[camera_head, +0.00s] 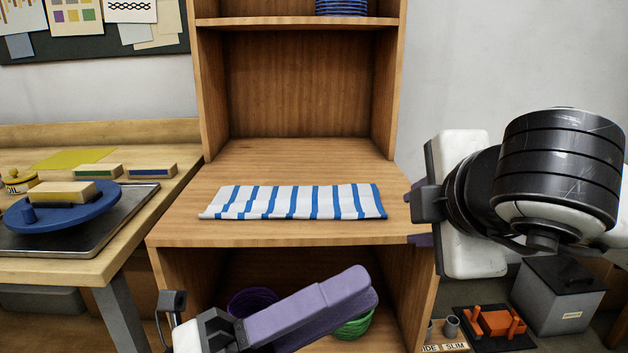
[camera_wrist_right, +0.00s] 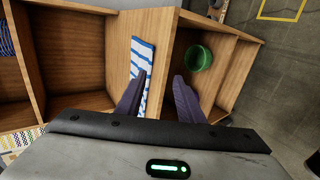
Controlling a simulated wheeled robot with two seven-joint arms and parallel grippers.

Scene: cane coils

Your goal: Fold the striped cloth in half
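The striped cloth (camera_head: 298,202), white with blue stripes, lies as a wide, shallow strip on the wooden shelf board. I cannot tell how many layers it has. It also shows in the right wrist view (camera_wrist_right: 143,58), partly behind one finger. My left gripper (camera_head: 362,288), with long purple fingers, is in front of and below the board's front edge, apart from the cloth. Its fingers overlap in side view, so their gap is hidden.
The cloth lies in a wooden shelf unit (camera_head: 300,237) with side walls and an upper shelf. A workbench (camera_head: 75,266) with a blue disc (camera_head: 30,212) stands left. The board around the cloth is clear.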

